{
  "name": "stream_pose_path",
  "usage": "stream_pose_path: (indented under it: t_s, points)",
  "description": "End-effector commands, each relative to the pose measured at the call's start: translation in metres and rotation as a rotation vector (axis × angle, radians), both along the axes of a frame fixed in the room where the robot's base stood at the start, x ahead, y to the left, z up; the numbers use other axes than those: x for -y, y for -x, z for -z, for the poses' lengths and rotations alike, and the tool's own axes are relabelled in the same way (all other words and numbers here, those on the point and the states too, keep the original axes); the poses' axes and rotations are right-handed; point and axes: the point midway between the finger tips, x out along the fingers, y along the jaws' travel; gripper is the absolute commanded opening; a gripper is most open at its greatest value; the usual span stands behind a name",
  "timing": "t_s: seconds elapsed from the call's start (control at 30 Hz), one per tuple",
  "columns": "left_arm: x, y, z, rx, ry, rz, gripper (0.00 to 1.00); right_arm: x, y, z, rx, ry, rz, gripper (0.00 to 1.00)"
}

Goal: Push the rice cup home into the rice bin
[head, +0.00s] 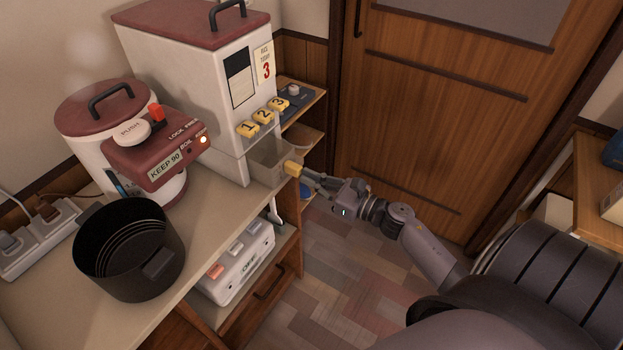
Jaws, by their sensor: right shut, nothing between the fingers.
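The rice bin (200,85) is a tall white box with a maroon lid and yellow buttons marked 1, 2 and 3. The rice cup (264,167) is a greyish, see-through drawer at the foot of the bin's front. It appears to stick out from the front, with a yellow handle (291,168) at its outer end. My right gripper (303,175) is shut and empty, its fingertips at the handle; I cannot tell whether they touch it. My left gripper is not in view.
A white and maroon hot-water pot (88,133) stands left of the bin. A dark pan (128,262) sits on the counter (213,205) in front. A white device with buttons (238,262) is on the shelf below. The floor (335,275) beside the counter is clear.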

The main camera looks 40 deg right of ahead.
Motion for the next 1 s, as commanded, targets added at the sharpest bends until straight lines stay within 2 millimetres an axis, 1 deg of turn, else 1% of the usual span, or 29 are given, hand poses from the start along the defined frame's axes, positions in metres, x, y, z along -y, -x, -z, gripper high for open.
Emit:
stream_pose_path:
  t_s: [0.1,0.17,0.3,0.43,0.53,0.83,0.93,1.0]
  points:
    - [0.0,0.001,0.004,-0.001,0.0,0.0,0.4,-0.003,-0.007,0.001,0.002,-0.001,0.0,0.0]
    - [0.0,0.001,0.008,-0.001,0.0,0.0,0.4,-0.007,-0.017,0.002,0.004,-0.002,-0.002,0.0]
    - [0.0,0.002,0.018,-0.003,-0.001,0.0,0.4,-0.018,-0.044,0.001,0.005,0.001,-0.002,0.0]
    - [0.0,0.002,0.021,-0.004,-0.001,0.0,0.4,-0.024,-0.058,0.001,0.003,-0.001,-0.001,0.0]
    - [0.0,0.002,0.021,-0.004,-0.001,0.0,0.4,-0.025,-0.062,0.0,0.002,-0.001,0.0,0.0]
    - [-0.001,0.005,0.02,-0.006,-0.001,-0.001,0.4,-0.025,-0.061,0.0,0.001,0.0,0.0,0.0]
    - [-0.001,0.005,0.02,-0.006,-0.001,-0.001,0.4,-0.023,-0.056,0.0,0.0,-0.001,0.001,0.0]
    - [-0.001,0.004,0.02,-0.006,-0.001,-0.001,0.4,-0.02,-0.049,0.001,-0.002,-0.001,0.001,0.0]
